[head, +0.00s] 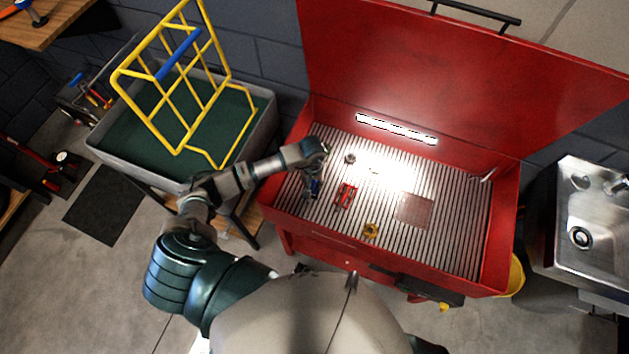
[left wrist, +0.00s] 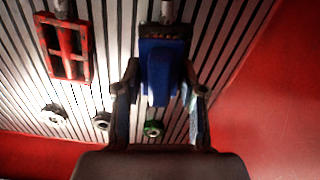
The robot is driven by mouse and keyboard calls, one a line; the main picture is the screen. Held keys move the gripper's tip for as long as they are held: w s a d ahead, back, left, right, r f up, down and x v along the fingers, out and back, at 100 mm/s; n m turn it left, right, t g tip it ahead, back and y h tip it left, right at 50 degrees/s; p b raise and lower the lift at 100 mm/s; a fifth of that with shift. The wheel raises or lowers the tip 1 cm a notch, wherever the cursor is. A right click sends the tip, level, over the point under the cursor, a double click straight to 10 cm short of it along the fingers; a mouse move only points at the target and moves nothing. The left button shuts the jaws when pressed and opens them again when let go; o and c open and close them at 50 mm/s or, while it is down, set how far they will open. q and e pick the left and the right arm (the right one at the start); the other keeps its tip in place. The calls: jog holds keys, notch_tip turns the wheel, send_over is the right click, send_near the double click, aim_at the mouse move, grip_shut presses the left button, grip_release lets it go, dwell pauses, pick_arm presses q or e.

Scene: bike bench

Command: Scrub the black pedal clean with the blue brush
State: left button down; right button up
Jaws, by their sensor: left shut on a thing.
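My left gripper (head: 314,188) is over the left part of the slatted red wash basin. In the left wrist view its two fingers (left wrist: 160,88) are closed on the blue brush (left wrist: 160,72). The brush also shows as a small blue patch in the head view (head: 316,186). Just beyond the brush, the dark end of the black pedal (left wrist: 165,31) shows with a silvery spindle. The brush covers the rest of the pedal, and I cannot tell whether they touch. My right gripper is not in view.
A red pedal (head: 346,196) and a yellow pedal (head: 370,231) lie on the slats. Several small round parts lie nearby, one a grey ring (head: 350,158). The red basin wall (head: 294,222) is close to my left arm.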

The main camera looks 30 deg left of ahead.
pick_arm(q)
jog(key=shift+a+f, duration=0.1)
jog(key=shift+a, duration=0.5)
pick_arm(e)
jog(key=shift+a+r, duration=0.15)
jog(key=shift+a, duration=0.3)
pick_arm(q)
jog(key=shift+d, duration=0.1)
jog(key=shift+d, duration=0.65)
jog(key=shift+s+d, duration=0.1)
jog(key=shift+a, duration=0.4)
jog(key=shift+d+f+b, duration=0.1)
jog(key=shift+d+b, duration=0.2)
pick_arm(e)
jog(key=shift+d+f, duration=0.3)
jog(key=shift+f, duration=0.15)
pick_arm(q)
jog(key=shift+a+f+b, duration=0.25)
jog(key=shift+f+b, duration=0.1)
jog(key=shift+f, duration=0.05)
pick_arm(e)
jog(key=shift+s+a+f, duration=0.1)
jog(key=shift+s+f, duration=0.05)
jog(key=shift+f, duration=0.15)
